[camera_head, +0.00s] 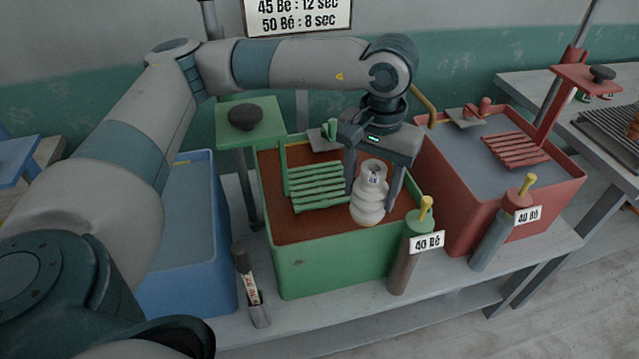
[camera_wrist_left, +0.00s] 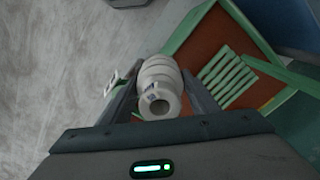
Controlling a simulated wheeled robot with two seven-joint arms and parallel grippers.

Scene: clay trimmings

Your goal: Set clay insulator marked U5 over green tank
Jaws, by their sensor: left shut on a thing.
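My left gripper (camera_head: 374,186) is shut on a white ribbed clay insulator (camera_head: 368,205). The insulator is upright, with a small dark mark near its top that is too small to read. It appears over the front right part of the green tank (camera_head: 335,265), which holds brown liquid and a green slatted rack (camera_head: 318,188). In the left wrist view the insulator (camera_wrist_left: 160,88) sits between the fingers (camera_wrist_left: 160,100), and the green tank's rim (camera_wrist_left: 188,35) shows beyond it to the right. My right gripper is not in view.
A blue tank (camera_head: 185,290) stands left of the green one and a red tank (camera_head: 470,235) right. Hydrometer cylinders with "40 Bé" tags (camera_head: 427,242) stand at the green and red tanks' fronts.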

